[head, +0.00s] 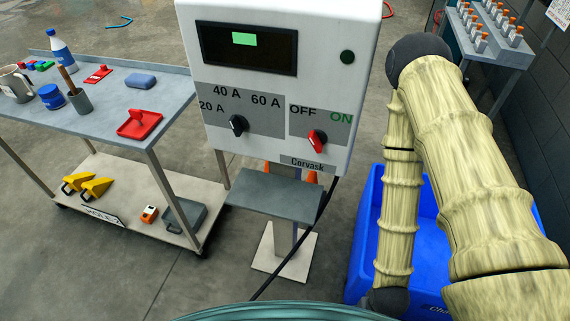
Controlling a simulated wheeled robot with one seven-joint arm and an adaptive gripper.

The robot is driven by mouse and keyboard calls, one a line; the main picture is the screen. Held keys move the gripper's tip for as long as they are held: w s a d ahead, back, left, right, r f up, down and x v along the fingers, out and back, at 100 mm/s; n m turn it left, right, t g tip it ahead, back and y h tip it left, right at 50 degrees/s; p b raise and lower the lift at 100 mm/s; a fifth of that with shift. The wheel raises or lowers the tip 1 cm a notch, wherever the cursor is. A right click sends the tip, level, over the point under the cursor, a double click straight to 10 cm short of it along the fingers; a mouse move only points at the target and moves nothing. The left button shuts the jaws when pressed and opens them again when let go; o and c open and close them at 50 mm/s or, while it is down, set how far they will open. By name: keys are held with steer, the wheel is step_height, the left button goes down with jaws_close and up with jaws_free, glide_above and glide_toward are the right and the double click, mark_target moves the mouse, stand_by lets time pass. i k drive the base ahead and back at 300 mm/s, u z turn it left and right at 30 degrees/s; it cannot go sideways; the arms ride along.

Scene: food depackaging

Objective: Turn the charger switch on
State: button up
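The charger (275,20) is a white box on a stand in the middle of the head view. Its red switch knob (317,140) sits at the lower right of the front panel, below the printed words OFF and ON. The knob looks tilted toward upper left, the OFF side, though it is small. A black knob (238,125) sits left of it, under 20 A, 40 A and 60 A. My gripper is not in view; my arm folds down at the right.
A grey shelf (275,193) juts out below the panel, and a black cable hangs beside it. A trolley (110,120) with tools and containers stands left. A blue crate (365,235) stands right, partly behind my arm. A rack (490,50) is at the back right.

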mark_target(318, 138)
steer(key=z, duration=1.4)
steer(key=k, duration=0.8)
steer(key=u, duration=0.85)
